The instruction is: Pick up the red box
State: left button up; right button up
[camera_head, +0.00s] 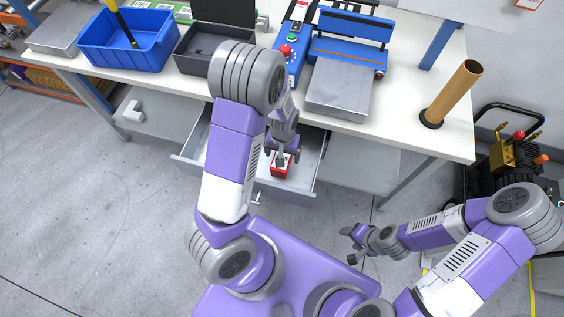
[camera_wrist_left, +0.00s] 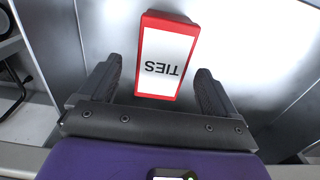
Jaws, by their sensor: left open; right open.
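The red box (camera_head: 281,170) lies in an open metal drawer under the table. In the left wrist view the red box (camera_wrist_left: 167,57) has a white label reading "TIES" and lies on the shiny drawer floor. My left gripper (camera_head: 281,157) is over the box in the drawer. Its open fingers (camera_wrist_left: 155,92) are on either side of the box's near end, with gaps to the box. My right gripper (camera_head: 352,243) is off to the right, in front of the table over the floor, away from the box.
The drawer (camera_head: 307,178) has raised metal walls around the box. On the white table (camera_head: 402,106) stand a blue bin (camera_head: 128,55), a dark open box (camera_head: 199,66), a blue-grey machine (camera_head: 340,88) and a brown tube (camera_head: 455,91). A black and yellow machine (camera_head: 517,150) stands at the right.

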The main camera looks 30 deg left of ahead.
pick_arm(q)
jog(key=f+b, duration=0.1)
jog(key=f, duration=0.1)
jog(key=f+b, duration=0.1)
jog(key=f, duration=0.1)
jog(key=shift+s+a+f, duration=0.1)
jog(key=shift+s+f, duration=0.1)
jog(key=shift+f, duration=0.05)
jog(key=shift+r, duration=0.1)
jog(key=c, duration=1.2)
